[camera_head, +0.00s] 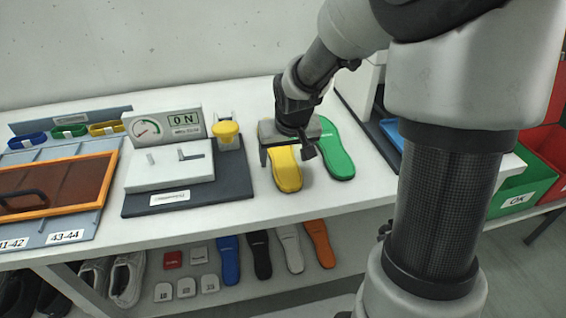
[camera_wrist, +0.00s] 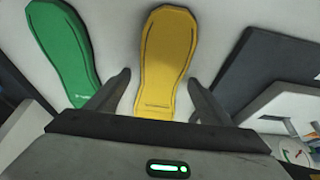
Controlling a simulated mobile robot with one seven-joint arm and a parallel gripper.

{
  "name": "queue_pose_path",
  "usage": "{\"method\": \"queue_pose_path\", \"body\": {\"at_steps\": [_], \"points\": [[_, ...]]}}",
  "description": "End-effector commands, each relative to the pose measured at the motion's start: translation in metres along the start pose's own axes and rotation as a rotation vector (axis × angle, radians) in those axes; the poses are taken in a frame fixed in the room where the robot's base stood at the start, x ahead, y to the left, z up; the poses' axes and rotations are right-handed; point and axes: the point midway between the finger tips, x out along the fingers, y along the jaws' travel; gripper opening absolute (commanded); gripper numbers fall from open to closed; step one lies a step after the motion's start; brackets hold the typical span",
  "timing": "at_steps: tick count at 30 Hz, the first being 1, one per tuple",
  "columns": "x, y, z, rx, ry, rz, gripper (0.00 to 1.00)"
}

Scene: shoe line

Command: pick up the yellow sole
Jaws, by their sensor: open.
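The yellow sole (camera_head: 287,176) lies flat on the white table, partly hidden under my gripper in the head view. In the wrist view the yellow sole (camera_wrist: 165,60) runs lengthwise away from my gripper, with its near end between the two fingers. My gripper (camera_head: 287,158) is open and over the sole. In the wrist view the fingers of my gripper (camera_wrist: 158,92) stand apart on either side of the sole, with a gap on each side. I cannot tell their exact height over the table.
A green sole (camera_head: 336,152) lies close to the right of the yellow one; in the wrist view it is to the left (camera_wrist: 62,50). A press device on a dark base (camera_head: 240,190) stands to the left. A shelf below holds several soles and shoes. An OK bin (camera_head: 515,190) stands right.

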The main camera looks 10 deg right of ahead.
Motion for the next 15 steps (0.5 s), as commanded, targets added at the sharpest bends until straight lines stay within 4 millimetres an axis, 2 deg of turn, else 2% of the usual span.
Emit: {"method": "queue_pose_path", "body": {"at_steps": [2,3,9,12,15], "points": [[-0.0009,0.0001,-0.0004,0.000,0.000,0.000,0.74],[-0.0009,0.0001,-0.0003,0.000,0.000,0.000,0.70],[-0.0009,0.0001,-0.0002,0.000,0.000,0.000,0.36],[-0.0013,0.0001,-0.0007,0.000,0.001,0.000,0.23],[-0.0013,0.0001,-0.0007,0.000,0.001,0.000,0.23]]}}
